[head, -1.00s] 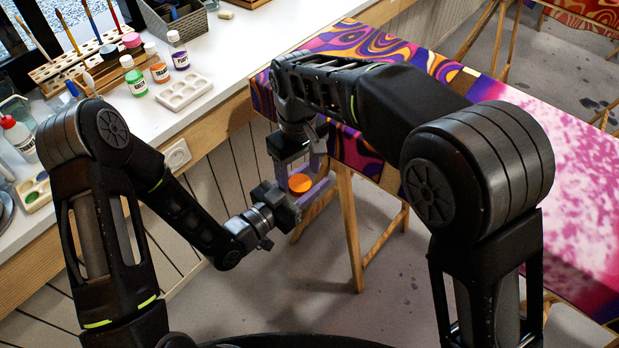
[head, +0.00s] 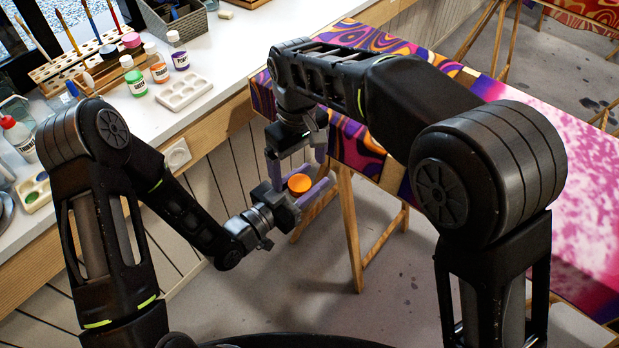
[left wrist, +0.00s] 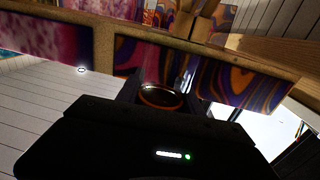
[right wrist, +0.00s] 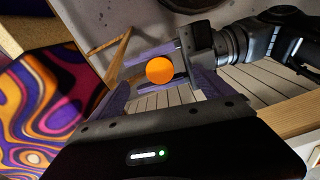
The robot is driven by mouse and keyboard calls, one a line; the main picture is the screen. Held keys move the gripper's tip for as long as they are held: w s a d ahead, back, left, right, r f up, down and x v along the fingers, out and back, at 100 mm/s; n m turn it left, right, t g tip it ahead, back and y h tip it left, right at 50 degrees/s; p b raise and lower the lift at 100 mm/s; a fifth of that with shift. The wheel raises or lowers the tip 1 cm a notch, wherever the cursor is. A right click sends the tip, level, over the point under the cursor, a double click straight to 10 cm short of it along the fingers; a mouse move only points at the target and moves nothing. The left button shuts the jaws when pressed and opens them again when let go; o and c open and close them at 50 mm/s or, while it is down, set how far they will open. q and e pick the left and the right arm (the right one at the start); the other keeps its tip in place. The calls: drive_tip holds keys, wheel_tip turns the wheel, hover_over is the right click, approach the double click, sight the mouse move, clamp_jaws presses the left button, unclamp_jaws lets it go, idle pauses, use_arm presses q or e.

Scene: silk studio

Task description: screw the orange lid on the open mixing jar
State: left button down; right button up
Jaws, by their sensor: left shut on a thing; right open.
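The round orange lid (head: 299,184) sits between the purple fingers of my left gripper (head: 317,180) in the head view. The right wrist view shows its flat round top (right wrist: 160,71). In the left wrist view, a dark glassy round thing with an orange rim, seemingly the mixing jar (left wrist: 160,97), is between the left fingers. My left gripper is shut on this jar; the lid hides most of it from above. I cannot tell how tightly the lid is seated. My right gripper (head: 298,168) is open, pointing down, with its fingers apart around the space above the lid.
The white counter (head: 215,75) at the left carries paint bottles (head: 157,65), a white palette (head: 184,92) and a brush rack (head: 75,68). A patterned table (head: 345,140) on wooden trestles stands behind the grippers. Open floor lies below them.

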drive_tip(key=shift+r, duration=0.15)
wheel_tip(320, 180, up, 7)
drive_tip(key=shift+r, duration=0.15)
idle(0.4)
